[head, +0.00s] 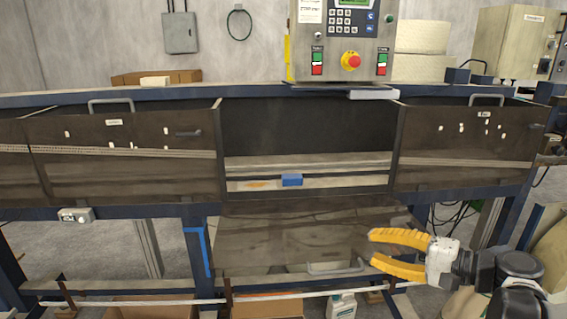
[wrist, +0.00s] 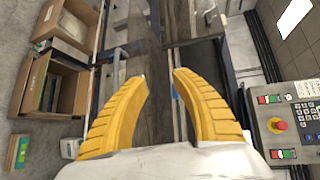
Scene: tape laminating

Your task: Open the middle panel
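The middle panel (head: 300,236) is a dark, see-through sheet that hangs folded down below the opening (head: 305,130) in the machine's front. Its light handle (head: 336,268) is at the panel's lower edge. My gripper (head: 370,248) has two yellow fingers, spread apart with nothing between them. In the head view it is to the right of the handle and overlaps the panel's right edge; I cannot tell the depth gap. In the wrist view the open fingers (wrist: 160,76) point at the machine's front, which appears turned sideways.
Left panel (head: 120,155) and right panel (head: 465,150) are upright, with handles on top. A control box (head: 342,40) with a red button stands above the opening. A blue block (head: 292,180) lies inside. Cardboard boxes (wrist: 60,85) are on the floor below.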

